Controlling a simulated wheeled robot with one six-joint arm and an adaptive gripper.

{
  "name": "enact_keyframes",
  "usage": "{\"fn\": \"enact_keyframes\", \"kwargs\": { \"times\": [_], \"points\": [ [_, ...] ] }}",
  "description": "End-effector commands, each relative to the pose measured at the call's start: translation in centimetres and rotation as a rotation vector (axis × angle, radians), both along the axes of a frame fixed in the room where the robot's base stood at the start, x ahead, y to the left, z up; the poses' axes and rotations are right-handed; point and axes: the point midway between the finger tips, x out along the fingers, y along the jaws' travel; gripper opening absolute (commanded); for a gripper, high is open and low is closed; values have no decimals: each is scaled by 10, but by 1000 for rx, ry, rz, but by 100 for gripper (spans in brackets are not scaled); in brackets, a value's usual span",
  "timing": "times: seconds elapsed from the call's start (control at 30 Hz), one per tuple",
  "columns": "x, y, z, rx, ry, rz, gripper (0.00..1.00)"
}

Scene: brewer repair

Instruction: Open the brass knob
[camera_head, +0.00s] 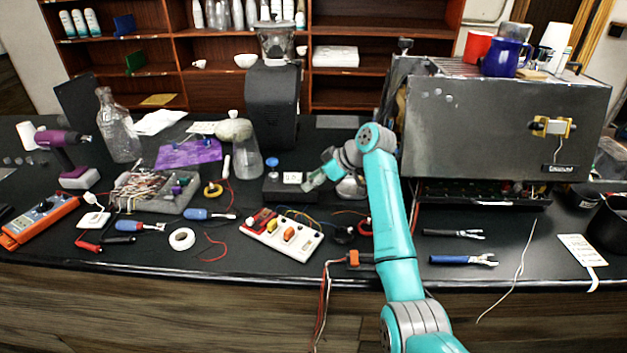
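The large grey brewer (480,130) stands at the right of the counter. A small brass-yellow fitting (540,127) with a pale middle sits on its front panel, and a thin wire hangs below it. It is the only brass-coloured part I can make out on the brewer; I cannot tell if it is the knob or how it is turned. My teal arm rises from the bottom, in front of the brewer's left edge. My gripper (316,181) is left of the brewer, well apart from the fitting. It is small and angled, so its opening is unclear.
A red mug (476,47) and a blue mug (502,58) stand on the brewer. A dark grinder (272,105) stands behind my gripper. Pliers (462,260) and a pale cable lie before the brewer. Tools, a white switch board (282,236) and wires crowd the left counter.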

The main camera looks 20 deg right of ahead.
Motion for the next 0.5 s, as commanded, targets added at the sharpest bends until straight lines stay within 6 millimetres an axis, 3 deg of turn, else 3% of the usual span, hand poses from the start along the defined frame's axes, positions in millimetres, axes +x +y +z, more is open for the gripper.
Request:
{"fn": "enact_keyframes", "kwargs": {
  "times": [0.27, 0.5],
  "points": [
    [-1, -2, 2, 0, -2, -1, 48],
    [-12, -17, 21, -2, -2, -1, 48]
  ]
}}
